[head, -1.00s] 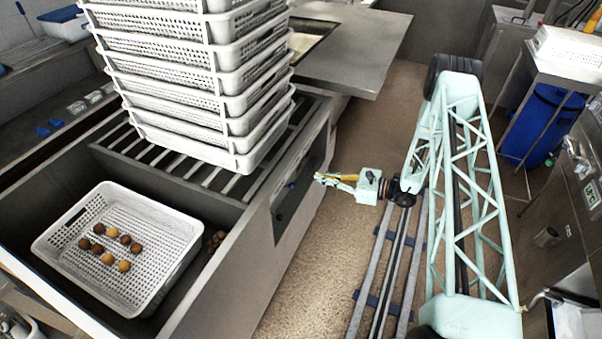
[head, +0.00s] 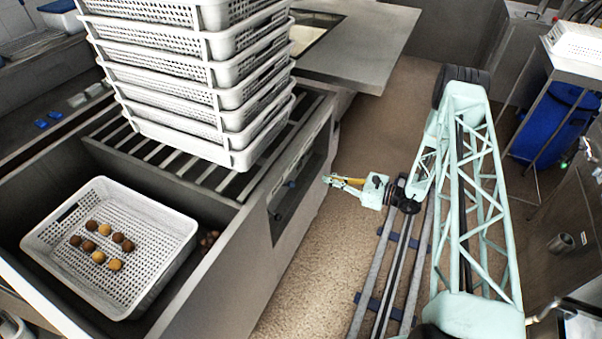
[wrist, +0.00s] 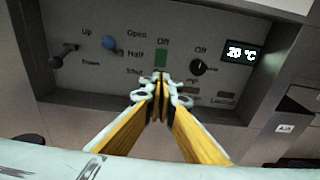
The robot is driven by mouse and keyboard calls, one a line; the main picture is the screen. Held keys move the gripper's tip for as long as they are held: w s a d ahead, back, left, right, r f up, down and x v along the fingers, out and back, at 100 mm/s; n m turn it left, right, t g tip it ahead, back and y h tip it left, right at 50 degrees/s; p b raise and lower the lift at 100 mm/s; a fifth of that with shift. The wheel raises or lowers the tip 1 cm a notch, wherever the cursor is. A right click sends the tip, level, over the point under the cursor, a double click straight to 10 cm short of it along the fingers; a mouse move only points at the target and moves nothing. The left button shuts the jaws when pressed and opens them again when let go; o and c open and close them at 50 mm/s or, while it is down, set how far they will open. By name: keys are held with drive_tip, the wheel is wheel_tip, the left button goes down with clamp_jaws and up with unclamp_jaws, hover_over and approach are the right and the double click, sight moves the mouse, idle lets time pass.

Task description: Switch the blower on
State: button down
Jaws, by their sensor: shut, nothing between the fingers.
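A recessed grey control panel (head: 299,188) is set in the side of the steel counter. Which control is the blower's I cannot tell; lower labels are partly hidden. My gripper (wrist: 159,82) is shut and empty, its tips just below the green switch in the picture; contact is unclear. It also shows in the head view (head: 327,181).
A tall stack of white perforated baskets (head: 190,95) stands on the counter's slatted top. Another basket (head: 60,245) holding several brown and yellow balls sits in the bay at left. Brown floor (head: 290,310) lies between the counter and my rail.

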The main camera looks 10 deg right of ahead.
drive_tip(key=shift+w+a, duration=0.1)
drive_tip(key=b+x, duration=0.2)
drive_tip(key=x, duration=1.1)
drive_tip(key=shift+w+a, duration=0.25)
drive_tip(key=shift+f, duration=0.1)
idle(0.3)
drive_tip(key=shift+w+a+f+b, duration=0.15)
drive_tip(key=shift+w+a+b, duration=0.1)
drive_tip(key=shift+b, duration=0.15)
drive_tip(key=f+p+v, duration=0.1)
drive_tip(key=f+v, duration=0.2)
drive_tip(key=v, duration=1)
drive_tip(key=shift+s+d+f, duration=0.15)
drive_tip(key=shift+s+d, duration=0.2)
drive_tip(key=shift+s, duration=0.05)
